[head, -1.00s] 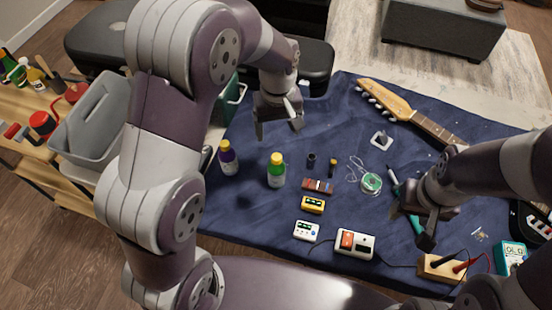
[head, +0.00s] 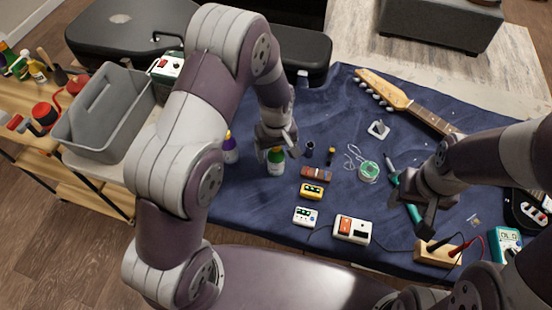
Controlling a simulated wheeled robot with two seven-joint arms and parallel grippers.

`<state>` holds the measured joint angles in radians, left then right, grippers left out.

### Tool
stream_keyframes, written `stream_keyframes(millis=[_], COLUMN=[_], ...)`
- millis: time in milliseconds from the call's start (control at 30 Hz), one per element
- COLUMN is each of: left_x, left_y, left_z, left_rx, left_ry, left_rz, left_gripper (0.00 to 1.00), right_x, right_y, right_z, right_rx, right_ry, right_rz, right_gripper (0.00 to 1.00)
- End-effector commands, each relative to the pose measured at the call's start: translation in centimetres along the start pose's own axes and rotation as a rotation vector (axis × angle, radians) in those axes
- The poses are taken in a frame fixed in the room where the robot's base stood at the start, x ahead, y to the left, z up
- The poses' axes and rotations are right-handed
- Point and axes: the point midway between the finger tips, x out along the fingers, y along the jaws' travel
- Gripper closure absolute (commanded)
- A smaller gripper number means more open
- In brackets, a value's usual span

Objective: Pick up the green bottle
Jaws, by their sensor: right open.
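The green bottle (head: 276,164) stands upright on the blue cloth, left of centre, with a green cap and a pale lower part. My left gripper (head: 277,147) is over its upper part, with its fingers apart on either side of the top. The fingers partly hide the cap, and I cannot tell if they touch the bottle. My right gripper (head: 422,212) is open and empty, low over the right part of the cloth near a teal pen-like tool (head: 413,211).
A purple bottle (head: 231,150) stands just left, partly behind my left arm. A small dark jar (head: 309,149), a brown block (head: 316,174), a yellow pedal (head: 312,191) and a solder spool (head: 369,170) lie to the right. A guitar neck (head: 428,122) lies behind.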

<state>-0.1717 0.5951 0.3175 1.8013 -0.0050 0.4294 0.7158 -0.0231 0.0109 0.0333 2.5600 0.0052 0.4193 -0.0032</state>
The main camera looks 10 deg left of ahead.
Motion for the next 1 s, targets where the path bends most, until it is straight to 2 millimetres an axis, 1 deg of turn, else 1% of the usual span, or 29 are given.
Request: stream_keyframes(millis=[33,67,100,167,200,233,467,567,667,800,867,1000], left_x=[0.0,0.0,0.0,0.0,0.0,0.0,-0.1,-0.6,-1.8,-4.5,-5.0,-7.0], left_y=[0.0,0.0,0.0,0.0,0.0,0.0,0.0,0.1,0.1,0.1,1.2,3.6], left_z=[0.0,0.0,0.0,0.0,0.0,0.0,0.0,-0.1,-0.1,-0.1,1.1,3.5], left_rx=[0.0,0.0,0.0,0.0,0.0,0.0,0.0,0.0,0.0,0.001,0.006,0.007], left_ry=[0.0,0.0,0.0,0.0,0.0,0.0,0.001,0.002,0.003,0.005,0.003,0.003], left_rz=[0.0,0.0,0.0,0.0,0.0,0.0,0.001,0.002,0.003,0.004,0.003,0.003], left_gripper=[0.36,0.46,0.59,0.79,0.92,1.0,1.0,1.0,1.0,1.0,1.0,1.0], right_x=[0.0,0.0,0.0,0.0,0.0,0.0,0.0,0.1,0.2,0.4,0.6,0.8], right_y=[0.0,0.0,0.0,0.0,0.0,0.0,0.0,0.0,0.0,0.0,0.0,0.0], right_z=[0.0,0.0,0.0,0.0,0.0,0.0,0.0,0.0,0.0,0.1,0.1,0.1], right_rx=[0.0,0.0,0.0,0.0,0.0,0.0,0.0,0.0,0.0,0.0,0.0,0.0], right_ry=[0.0,0.0,0.0,0.0,0.0,0.0,0.0,0.0,0.0,0.0,0.0,0.0], right_rz=[0.0,0.0,0.0,0.0,0.0,0.0,0.0,0.0,0.0,0.0,0.0,0.0], right_gripper=[0.44,0.44,0.44,0.44,0.44,0.44,0.44,0.44,0.44,0.44,0.44,0.44])
